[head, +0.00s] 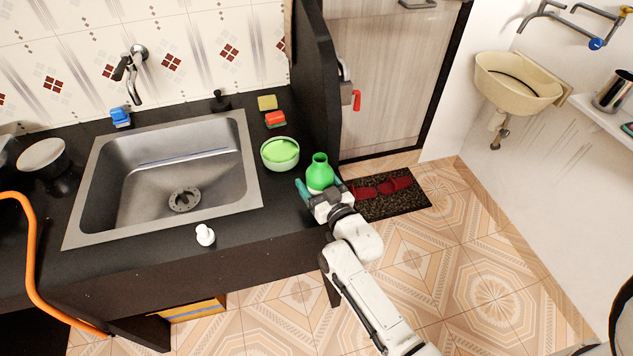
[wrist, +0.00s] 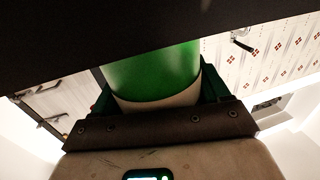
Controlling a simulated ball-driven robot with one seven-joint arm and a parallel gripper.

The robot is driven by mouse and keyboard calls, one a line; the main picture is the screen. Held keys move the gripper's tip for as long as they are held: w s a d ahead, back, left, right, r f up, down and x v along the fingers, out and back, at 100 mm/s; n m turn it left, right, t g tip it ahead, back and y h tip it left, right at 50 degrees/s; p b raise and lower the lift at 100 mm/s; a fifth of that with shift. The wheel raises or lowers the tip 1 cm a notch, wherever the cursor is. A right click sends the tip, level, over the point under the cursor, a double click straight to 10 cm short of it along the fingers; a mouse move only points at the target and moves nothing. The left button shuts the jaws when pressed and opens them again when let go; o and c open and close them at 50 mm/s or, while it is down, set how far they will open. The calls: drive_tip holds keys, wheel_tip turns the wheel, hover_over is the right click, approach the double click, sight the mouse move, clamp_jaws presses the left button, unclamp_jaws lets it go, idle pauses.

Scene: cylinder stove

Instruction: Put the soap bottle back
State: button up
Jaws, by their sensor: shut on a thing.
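A green bottle (head: 320,172) with a narrow neck, which I take to be the soap bottle, stands upright at the right end of the black counter. My gripper (head: 319,188) reaches it from the front right and is shut on its lower body, a teal finger on each side. In the wrist view the bottle's green body (wrist: 152,72) with a pale lower band fills the space between the fingers (wrist: 158,95). Its base is hidden by the gripper, so I cannot tell whether it touches the counter.
A green bowl (head: 280,153) sits close to the bottle's left. A small white object (head: 205,235) stands before the sink (head: 105,238). Sponges (head: 275,119) lie behind the bowl. A dark upright panel (head: 316,90) borders the counter's right end.

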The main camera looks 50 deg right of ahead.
drive_tip(key=o, duration=1.3)
drive_tip(key=shift+f, duration=0.1)
drive_tip(key=shift+c, duration=0.2)
